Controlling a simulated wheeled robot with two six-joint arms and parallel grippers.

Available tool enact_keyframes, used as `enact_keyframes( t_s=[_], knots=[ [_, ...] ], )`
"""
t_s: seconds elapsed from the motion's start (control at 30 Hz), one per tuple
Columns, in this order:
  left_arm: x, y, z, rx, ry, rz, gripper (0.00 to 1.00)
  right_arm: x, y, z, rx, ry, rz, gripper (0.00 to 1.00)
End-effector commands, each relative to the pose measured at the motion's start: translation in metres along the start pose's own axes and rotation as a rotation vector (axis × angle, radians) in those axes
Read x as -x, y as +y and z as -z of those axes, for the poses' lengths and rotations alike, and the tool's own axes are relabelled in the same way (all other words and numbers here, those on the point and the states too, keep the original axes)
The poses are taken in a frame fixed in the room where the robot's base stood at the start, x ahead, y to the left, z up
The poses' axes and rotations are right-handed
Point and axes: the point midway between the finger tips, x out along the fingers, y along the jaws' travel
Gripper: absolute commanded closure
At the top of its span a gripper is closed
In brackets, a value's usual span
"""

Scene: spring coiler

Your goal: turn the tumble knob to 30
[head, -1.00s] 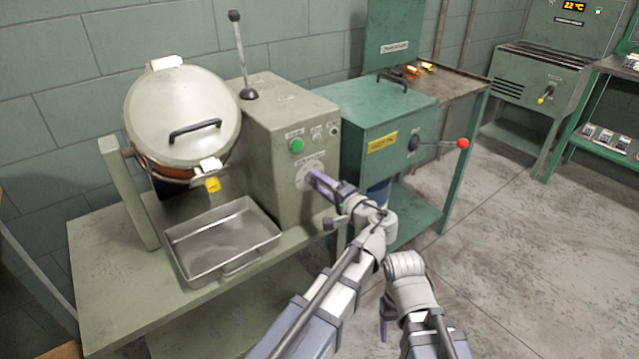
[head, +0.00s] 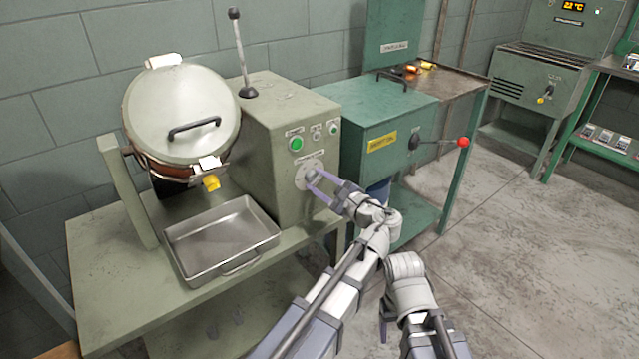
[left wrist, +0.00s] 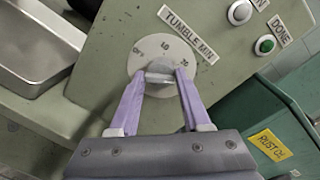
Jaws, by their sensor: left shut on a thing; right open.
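The tumble knob (left wrist: 160,76) is a small light grey grip on a round pale dial (left wrist: 140,62) under a "TUMBLE MIN" label. In the head view the dial (head: 310,174) is on the front of the grey-green machine. My left gripper (left wrist: 161,80) is shut on the knob, a purple finger at each side; it also shows in the head view (head: 316,178). The knob's pointer is too unclear to read. My right gripper (head: 384,324) hangs low, open, empty and mostly hidden behind its wrist.
Green and white buttons (head: 296,144) sit above the dial. A steel tray (head: 205,262) and the lidded drum (head: 182,110) are to the left. A green cabinet with a red-knobbed lever (head: 463,142) stands close on the right. The floor further right is clear.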

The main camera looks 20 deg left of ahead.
Motion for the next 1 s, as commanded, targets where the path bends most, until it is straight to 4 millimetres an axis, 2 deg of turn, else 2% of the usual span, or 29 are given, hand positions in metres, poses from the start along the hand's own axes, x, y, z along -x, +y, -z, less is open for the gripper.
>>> enact_keyframes(
  t_s=[0.5, 1.0],
  knots=[
    [-0.0001, -0.0007, 0.002, -0.422, -0.027, 0.009, 1.0, -0.0071, -0.0005, 0.0004, 0.0, 0.0, -0.001, 0.3],
    [-0.0001, -0.001, 0.0023, -0.582, -0.037, 0.012, 1.0, -0.0092, -0.0006, 0.0006, 0.0, 0.0, -0.002, 0.3]
  ],
)
